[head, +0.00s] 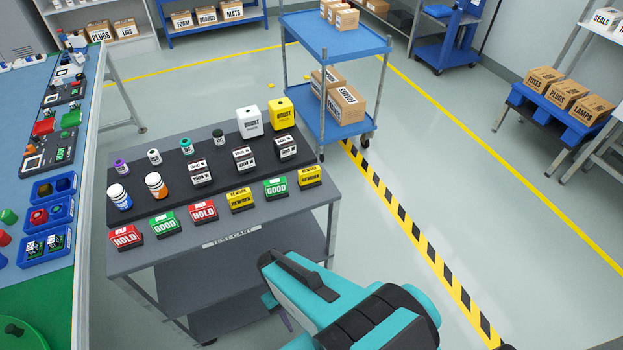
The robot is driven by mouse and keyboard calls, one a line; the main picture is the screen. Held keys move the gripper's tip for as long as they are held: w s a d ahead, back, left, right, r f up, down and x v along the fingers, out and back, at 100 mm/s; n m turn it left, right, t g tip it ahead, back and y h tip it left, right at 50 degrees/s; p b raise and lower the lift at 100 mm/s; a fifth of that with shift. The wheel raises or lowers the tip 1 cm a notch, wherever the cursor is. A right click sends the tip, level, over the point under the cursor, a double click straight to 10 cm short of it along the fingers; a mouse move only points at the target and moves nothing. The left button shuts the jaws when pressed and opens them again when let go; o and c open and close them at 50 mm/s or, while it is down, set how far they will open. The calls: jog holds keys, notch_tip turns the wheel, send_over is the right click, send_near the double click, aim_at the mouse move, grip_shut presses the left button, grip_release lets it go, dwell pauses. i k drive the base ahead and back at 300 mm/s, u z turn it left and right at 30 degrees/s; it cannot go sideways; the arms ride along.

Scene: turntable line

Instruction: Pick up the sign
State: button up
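Several block-like signs stand in a row along the front of the test cart (262,222). From left to right they are a red HOLD sign (126,236), a green GOOD sign (163,224), a second red HOLD sign (203,211), a yellow REWORK sign (240,200), a second green GOOD sign (276,188) and a second yellow REWORK sign (310,176). My teal and black arm is in front of the cart at bottom centre. Only a small part of my gripper (276,309) shows beside it, low and apart from the signs. Its fingers are mostly hidden.
Behind the signs, a dark raised board (178,183) holds bottles, small labelled blocks, a white box (252,123) and a yellow box (282,113). A blue trolley (334,37) stands behind the cart. A workbench is at left.

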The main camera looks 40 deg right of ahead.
aim_at(309, 178)
jog(key=z, duration=0.05)
jog(key=k, duration=2.1)
jog(key=u, duration=0.9)
jog(key=i, duration=1)
